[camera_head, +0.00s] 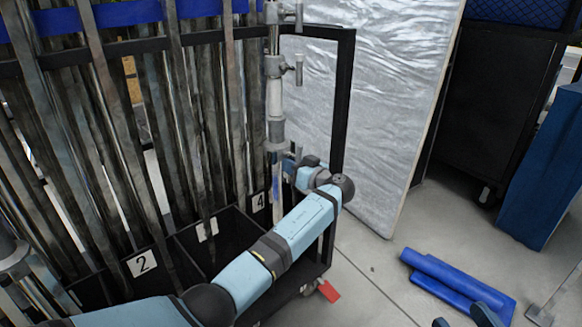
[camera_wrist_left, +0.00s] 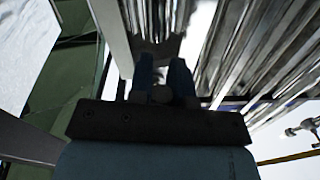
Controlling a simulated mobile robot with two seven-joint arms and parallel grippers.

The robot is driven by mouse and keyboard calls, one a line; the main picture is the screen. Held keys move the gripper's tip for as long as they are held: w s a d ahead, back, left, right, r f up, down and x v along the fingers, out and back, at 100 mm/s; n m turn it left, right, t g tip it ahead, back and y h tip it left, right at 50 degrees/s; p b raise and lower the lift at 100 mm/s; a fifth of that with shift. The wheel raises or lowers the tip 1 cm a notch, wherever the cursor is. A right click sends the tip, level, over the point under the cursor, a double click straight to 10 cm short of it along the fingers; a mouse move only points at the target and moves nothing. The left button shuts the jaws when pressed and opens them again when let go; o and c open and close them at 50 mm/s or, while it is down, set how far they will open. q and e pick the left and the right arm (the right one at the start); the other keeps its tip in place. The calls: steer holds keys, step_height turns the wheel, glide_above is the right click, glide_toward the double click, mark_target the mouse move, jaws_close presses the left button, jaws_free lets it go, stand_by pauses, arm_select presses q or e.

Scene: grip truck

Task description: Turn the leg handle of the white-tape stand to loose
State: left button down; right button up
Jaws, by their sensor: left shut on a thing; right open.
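A metal stand (camera_head: 275,98) rises upright at the right end of the rack, with a pale band around its lower part and several side handles. My left gripper (camera_head: 291,166) is at the stand's lower collar, where a small handle sits. It is shut on that leg handle, as far as I can tell; the handle is mostly hidden by the gripper. My right gripper (camera_head: 464,318) is partly in view at the bottom edge, open and empty, away from the stand.
A black rack (camera_head: 345,95) with numbered compartments holds several metal poles left of the stand. A silver panel (camera_head: 385,90) leans behind it. A blue roll (camera_head: 450,280) lies on the floor at right. A dark cart (camera_head: 495,100) stands behind.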

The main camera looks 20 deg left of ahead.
arm_select(q)
steer(key=shift+n, duration=0.3)
steer(key=c, duration=1.1)
jaws_free()
steer(key=shift+o, duration=0.2)
arm_select(e)
steer(key=shift+r, duration=0.1)
arm_select(q)
steer(key=p+v, duration=0.4)
steer(key=v, duration=1)
arm_select(e)
steer(key=m, duration=0.1)
steer(key=s+a+m+g, duration=0.1)
steer(key=shift+s+a+f+m+h, duration=0.1)
steer(key=shift+s+f+m+h, duration=0.2)
steer(key=shift+m, duration=0.1)
